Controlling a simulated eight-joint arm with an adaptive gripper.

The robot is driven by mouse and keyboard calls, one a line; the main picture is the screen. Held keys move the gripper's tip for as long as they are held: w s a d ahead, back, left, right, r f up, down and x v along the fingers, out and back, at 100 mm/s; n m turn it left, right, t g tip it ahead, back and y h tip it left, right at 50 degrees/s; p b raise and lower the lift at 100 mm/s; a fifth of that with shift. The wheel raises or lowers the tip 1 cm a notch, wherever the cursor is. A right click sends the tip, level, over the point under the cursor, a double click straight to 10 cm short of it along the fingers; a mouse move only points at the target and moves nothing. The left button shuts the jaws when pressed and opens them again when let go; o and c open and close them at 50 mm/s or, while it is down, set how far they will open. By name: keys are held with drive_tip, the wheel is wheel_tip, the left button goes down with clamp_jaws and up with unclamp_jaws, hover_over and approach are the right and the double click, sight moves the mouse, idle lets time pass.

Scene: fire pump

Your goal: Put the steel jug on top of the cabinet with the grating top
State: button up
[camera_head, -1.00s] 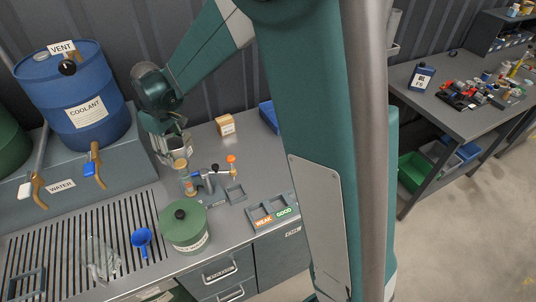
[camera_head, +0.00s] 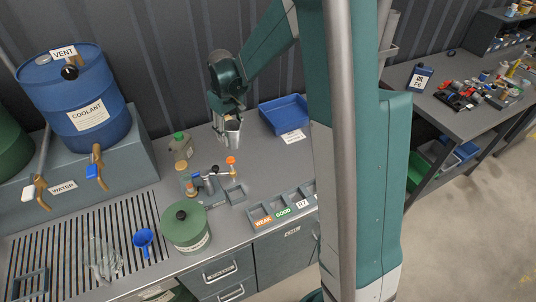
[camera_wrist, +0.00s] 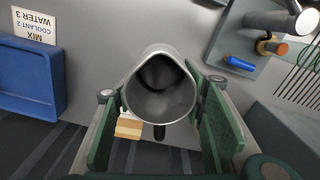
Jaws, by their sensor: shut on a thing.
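The steel jug (camera_head: 231,134) is held upright in my gripper (camera_head: 226,112), over the back of the grey worktop. In the wrist view the open, empty-looking mouth of the jug (camera_wrist: 160,88) faces the camera, between the green finger pads of my gripper (camera_wrist: 160,115). I cannot tell from the views how far its base is above the worktop. The grating top (camera_head: 60,245) of dark slots lies at the lower left of the head view, well to the left of the jug.
A blue tray (camera_head: 284,115) is right of the jug. The coolant drum (camera_head: 78,98) stands behind the grating. The grating's left part looks mostly bare.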

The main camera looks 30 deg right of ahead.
drive_tip(key=s+d+f+m+p, duration=0.1)
drive_tip(key=s+d+m, duration=0.1)
drive_tip(key=d, duration=1.3)
drive_tip(key=shift+m, duration=0.6)
drive_tip(key=shift+f, duration=0.15)
drive_tip(key=shift+f, duration=3.1)
drive_tip(key=shift+f, duration=1.85)
drive_tip(key=shift+f+b, duration=0.15)
drive_tip(key=shift+b, duration=0.15)
drive_tip(key=o, duration=1)
